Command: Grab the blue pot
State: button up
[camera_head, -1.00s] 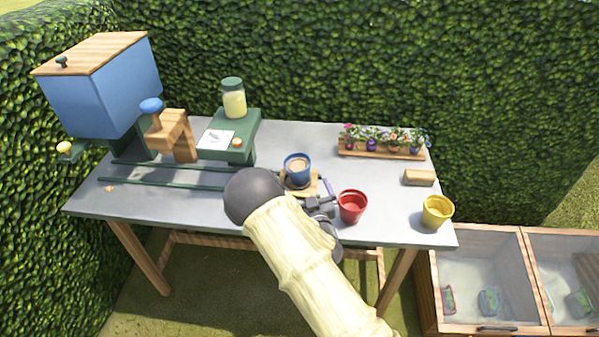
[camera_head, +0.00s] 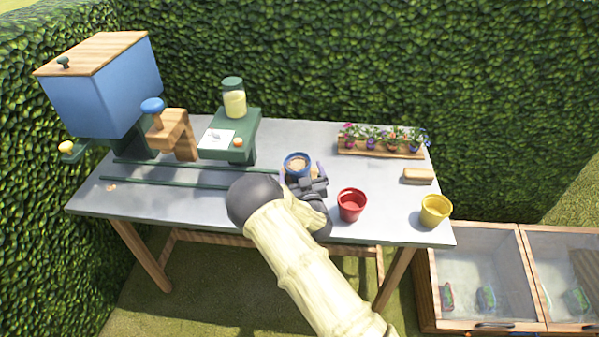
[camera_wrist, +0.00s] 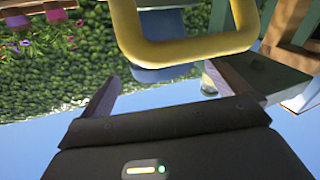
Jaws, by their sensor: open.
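The blue pot (camera_head: 288,171), with brownish contents, stands upright on the table, left of its middle-right part. My gripper (camera_head: 314,178) is close in front of it and to its right, hiding part of its lower side and whatever is under it. In the wrist view, the two fingers of my gripper (camera_wrist: 160,86) are spread apart. A blue shape (camera_wrist: 160,75), apparently the pot, shows between and beyond them. A yellow frame-like piece crosses above it; I cannot tell whether anything touches.
A red pot (camera_head: 352,206) stands close to the right of my gripper. A yellow pot (camera_head: 434,211) is near the right edge. A flower tray (camera_head: 380,152) lies behind. Green rails (camera_head: 185,181) and a green stand with a jar (camera_head: 234,98) are left.

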aim_at(298, 165)
jog(key=x, duration=0.4)
jog(key=shift+a+p, duration=0.15)
jog(key=shift+p, duration=0.25)
jog(key=c, duration=1.3)
jog(key=shift+o, duration=0.2)
notch_tip(298, 165, up, 10)
jog(key=b, duration=0.1)
